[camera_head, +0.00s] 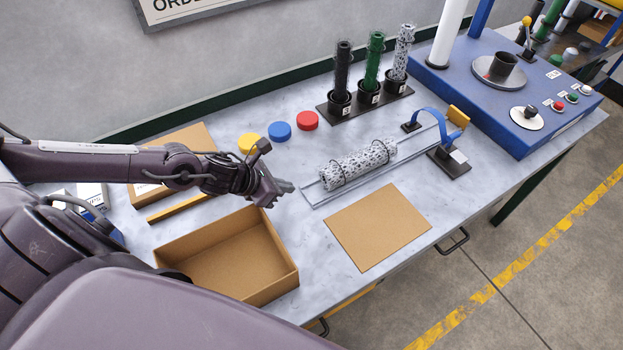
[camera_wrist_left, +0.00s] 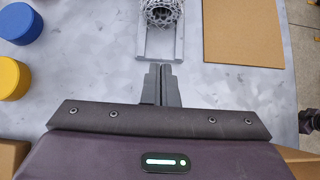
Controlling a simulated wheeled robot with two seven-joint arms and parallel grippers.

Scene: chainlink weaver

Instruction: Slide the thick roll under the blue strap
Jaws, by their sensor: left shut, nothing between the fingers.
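The thick roll (camera_head: 356,163) is a grey-white wire mesh roll with dark bands. It lies lengthwise on a pair of metal rails (camera_head: 316,195) on the table. The blue strap (camera_head: 431,117) arches over the far end of the rails, between dark mounts, and the roll lies short of it, apart from it. My left gripper (camera_head: 287,188) is shut and empty, at the near end of the rails, left of the roll. In the left wrist view the shut fingers (camera_wrist_left: 160,84) point at the end of the roll (camera_wrist_left: 162,12), with a gap between. My right gripper is out of view.
An open cardboard box (camera_head: 291,270) and a flat brown sheet (camera_head: 376,227) lie in front. Yellow, blue (camera_head: 280,131) and red caps sit behind. A rack (camera_head: 322,106) holds three upright mesh rolls. A blue machine (camera_head: 512,122) stands right.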

